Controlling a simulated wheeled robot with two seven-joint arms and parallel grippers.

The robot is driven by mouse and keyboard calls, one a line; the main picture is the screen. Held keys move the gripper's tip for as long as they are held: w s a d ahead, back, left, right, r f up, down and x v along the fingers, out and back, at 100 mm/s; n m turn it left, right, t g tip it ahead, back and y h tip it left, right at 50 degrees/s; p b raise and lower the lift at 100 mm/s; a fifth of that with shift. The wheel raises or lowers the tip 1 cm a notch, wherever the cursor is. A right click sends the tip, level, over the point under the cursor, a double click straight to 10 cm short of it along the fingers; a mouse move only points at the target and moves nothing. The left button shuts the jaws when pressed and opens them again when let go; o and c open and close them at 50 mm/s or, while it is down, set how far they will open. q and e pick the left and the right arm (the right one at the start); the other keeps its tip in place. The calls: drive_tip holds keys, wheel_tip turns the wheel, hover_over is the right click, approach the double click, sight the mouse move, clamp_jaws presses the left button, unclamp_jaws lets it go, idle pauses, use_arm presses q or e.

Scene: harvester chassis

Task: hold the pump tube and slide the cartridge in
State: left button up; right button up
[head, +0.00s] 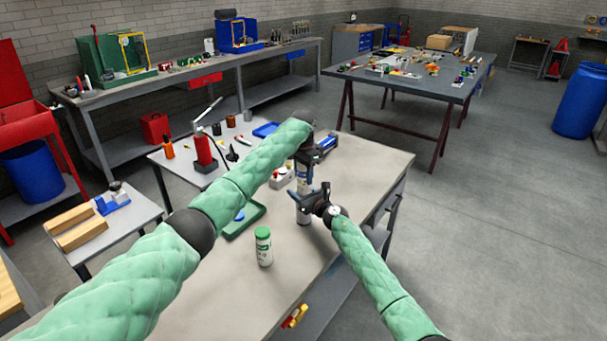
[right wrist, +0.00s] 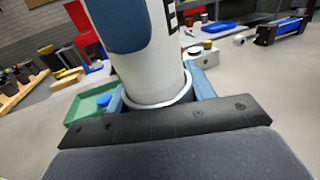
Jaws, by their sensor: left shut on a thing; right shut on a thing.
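My right gripper (head: 306,199) is shut on the pump tube (head: 303,219), which stands upright over the table. In the right wrist view the tube's pale rim (right wrist: 160,104) shows between the blue fingers (right wrist: 160,92). The white cartridge with a blue patch (right wrist: 150,45) rises upright from that rim. Its lower end seems to be inside the rim; I cannot tell how deep. In the head view the cartridge (head: 303,179) is directly above the right gripper. My left gripper (head: 303,158) is shut on the cartridge near its top; its fingers are partly hidden.
A green-and-white canister (head: 264,248) stands in front on the table (head: 345,185). A green tray (head: 246,222) with a blue round piece lies to the left. A blue-and-black device (head: 327,144) and a red lever tool (head: 203,150) are farther back. The table's right side is clear.

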sight(304, 185)
use_arm(q)
drive_tip(key=shift+f, duration=1.6)
idle(3.0)
drive_tip(key=shift+f, duration=0.3)
use_arm(e)
drive_tip(key=shift+r, duration=0.1)
use_arm(q)
drive_tip(key=o, duration=1.2)
drive_tip(key=shift+s+f, duration=0.1)
drive_tip(key=shift+s+d, duration=0.1)
use_arm(e)
drive_tip(key=shift+a, duration=0.1)
use_arm(q)
drive_tip(key=shift+f, duration=0.15)
use_arm(e)
drive_tip(key=shift+r, duration=0.15)
use_arm(q)
drive_tip(key=r, duration=1.3)
drive_tip(key=shift+w, duration=0.2)
use_arm(e)
drive_tip(key=shift+f, duration=0.2)
drive_tip(key=o, duration=1.5)
